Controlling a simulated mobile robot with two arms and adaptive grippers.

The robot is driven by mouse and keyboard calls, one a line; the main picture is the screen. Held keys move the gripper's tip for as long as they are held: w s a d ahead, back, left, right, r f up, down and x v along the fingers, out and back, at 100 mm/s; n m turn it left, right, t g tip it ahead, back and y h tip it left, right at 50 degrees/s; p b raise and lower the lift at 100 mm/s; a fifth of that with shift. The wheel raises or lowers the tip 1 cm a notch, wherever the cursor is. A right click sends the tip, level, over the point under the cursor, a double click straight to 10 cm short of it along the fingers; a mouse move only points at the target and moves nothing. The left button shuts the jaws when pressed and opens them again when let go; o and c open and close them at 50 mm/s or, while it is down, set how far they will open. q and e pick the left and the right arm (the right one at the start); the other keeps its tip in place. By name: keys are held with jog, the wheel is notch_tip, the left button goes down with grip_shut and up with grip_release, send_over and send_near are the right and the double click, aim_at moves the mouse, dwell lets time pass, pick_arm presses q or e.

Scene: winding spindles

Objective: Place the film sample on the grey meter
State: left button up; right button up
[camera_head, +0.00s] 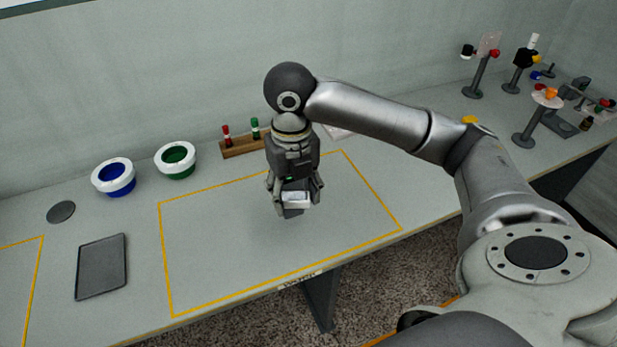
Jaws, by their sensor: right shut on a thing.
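My right gripper (295,203) points down over the yellow-outlined area in the middle of the table. It is shut on a small pale whitish piece (296,197), which I take to be the film sample; the fingers partly hide it. A dark grey part shows just below the piece, and I cannot tell whether it belongs to the gripper or is a separate thing. No grey meter can be made out for certain. My left gripper is not in view.
A grey flat tray (78,291), a grey disc (61,212), a blue-centred white ring (99,178) and a green-centred one (163,164) stand left. A wooden rack (238,148) with red and green pieces is behind my gripper. Several stands (474,92) fill the far right.

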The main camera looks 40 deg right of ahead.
jog(key=w+d+f+p, duration=0.1)
jog(key=w+d+f, duration=0.1)
jog(key=w, duration=0.1)
jog(key=w+d+f, duration=0.2)
jog(key=f, duration=0.1)
jog(key=w+d+f+p, duration=0.1)
jog(key=w+d+f, duration=0.1)
jog(key=w, duration=0.1)
jog(key=shift+w+d+f+p, duration=0.15)
jog(key=shift+w+f+p, duration=0.15)
jog(key=shift+f+p, duration=0.05)
jog(key=shift+w+d+f, duration=0.15)
jog(key=shift+w+f, duration=0.1)
jog(key=shift+f, duration=0.2)
jog(key=shift+d+f+p, duration=0.1)
jog(key=shift+f+p, duration=0.25)
jog(key=shift+p, duration=0.1)
notch_tip(320, 180, down, 2)
jog(key=shift+f+p, duration=0.1)
jog(key=shift+p, duration=0.45)
jog(key=shift+w+f, duration=0.1)
jog(key=shift+f, duration=0.15)
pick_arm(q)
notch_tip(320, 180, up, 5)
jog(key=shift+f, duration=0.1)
